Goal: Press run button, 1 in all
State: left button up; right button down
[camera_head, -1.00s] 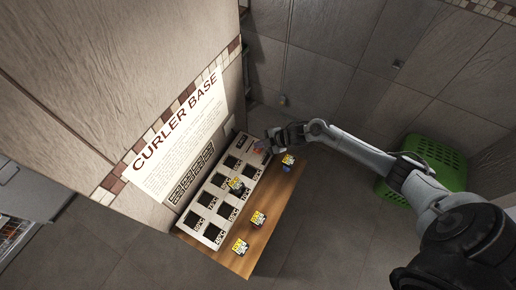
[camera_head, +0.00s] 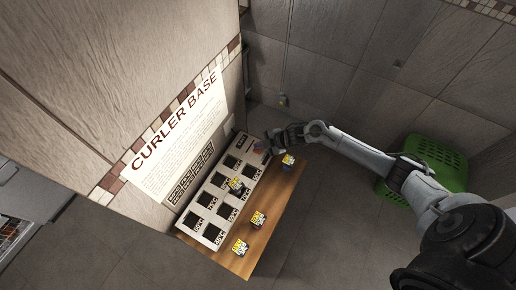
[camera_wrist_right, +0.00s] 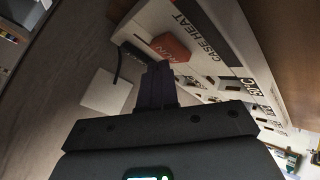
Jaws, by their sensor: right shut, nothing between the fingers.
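The run button is an orange-red block (camera_wrist_right: 170,47) on the white panel in the right wrist view, with lettering on the panel beside it. It shows as a small reddish patch at the far end of the curler base panel (camera_head: 181,223) in the head view. My right gripper (camera_head: 271,138) is shut and empty near that end of the panel. In the right wrist view its dark fingers (camera_wrist_right: 157,82) point toward the button's near side; I cannot tell whether they touch it. My left gripper is not in view.
The panel has several dark square slots and lies on a wooden shelf (camera_head: 262,245) against the wall. Small yellow-labelled blocks (camera_head: 240,246) stand on the shelf, and one (camera_head: 236,186) sits on the panel. A green basket (camera_head: 440,160) is on the floor at right.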

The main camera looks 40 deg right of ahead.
jog(key=shift+f+b, duration=0.35)
jog(key=shift+f, duration=0.1)
dwell(0.3)
dwell(0.3)
jog(key=shift+r, duration=0.1)
jog(key=shift+r+p, duration=0.2)
jog(key=shift+p, duration=0.1)
jog(key=shift+r+p, duration=0.55)
jog(key=shift+r, duration=0.1)
jog(key=shift+r, duration=0.1)
notch_tip(320, 180, up, 5)
jog(key=p, duration=0.4)
jog(key=shift+p, duration=0.35)
